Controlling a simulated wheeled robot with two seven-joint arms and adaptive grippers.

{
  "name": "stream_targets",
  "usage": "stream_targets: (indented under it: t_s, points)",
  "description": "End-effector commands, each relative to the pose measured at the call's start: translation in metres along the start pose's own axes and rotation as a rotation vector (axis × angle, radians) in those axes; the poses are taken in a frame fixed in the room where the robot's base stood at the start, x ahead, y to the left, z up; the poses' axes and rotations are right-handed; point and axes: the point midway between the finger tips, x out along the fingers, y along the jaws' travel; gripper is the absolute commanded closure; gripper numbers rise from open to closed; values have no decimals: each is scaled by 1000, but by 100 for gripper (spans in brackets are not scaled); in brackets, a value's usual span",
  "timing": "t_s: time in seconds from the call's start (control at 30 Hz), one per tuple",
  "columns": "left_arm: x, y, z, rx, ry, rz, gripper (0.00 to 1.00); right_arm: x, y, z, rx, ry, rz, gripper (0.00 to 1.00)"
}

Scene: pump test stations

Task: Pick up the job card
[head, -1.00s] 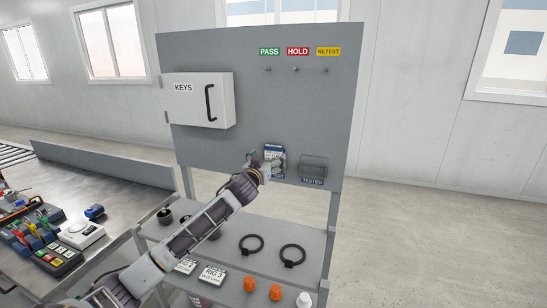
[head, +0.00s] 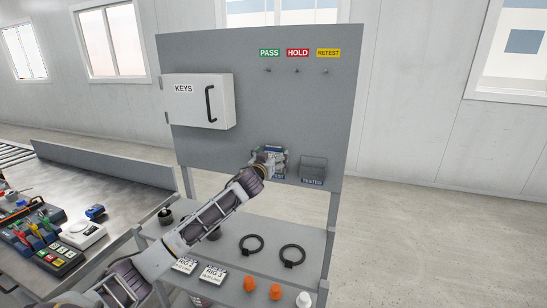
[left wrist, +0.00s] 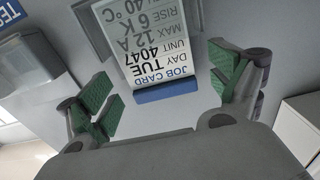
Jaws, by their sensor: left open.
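The job card (left wrist: 155,45) is white with black print and looks upside down in the left wrist view. It sits in a holder on the grey panel, with a blue strip (left wrist: 167,91) at its printed-title end. In the head view the card and its holder (head: 279,177) are largely hidden behind my left gripper (head: 270,158). My left gripper (left wrist: 165,95) is open, with green finger pads on either side of the card's title end. The pads are apart from the card and nothing is between them but the view of it. My right gripper is not in view.
A holder marked TESTED (head: 313,171) is just right of the card. A KEYS cabinet (head: 198,101) juts out at upper left of the panel (head: 255,110). The shelf below holds black rings (head: 292,255), orange caps (head: 276,292) and printed plates (head: 212,273).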

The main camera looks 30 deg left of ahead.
Motion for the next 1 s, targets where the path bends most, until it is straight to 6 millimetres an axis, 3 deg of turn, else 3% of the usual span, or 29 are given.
stream_targets:
  t_s: [0.67,1.0]
  points:
    - [7,0,0,0,1,0,8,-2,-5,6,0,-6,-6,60]
    - [7,0,0,0,0,0,52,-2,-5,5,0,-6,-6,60]
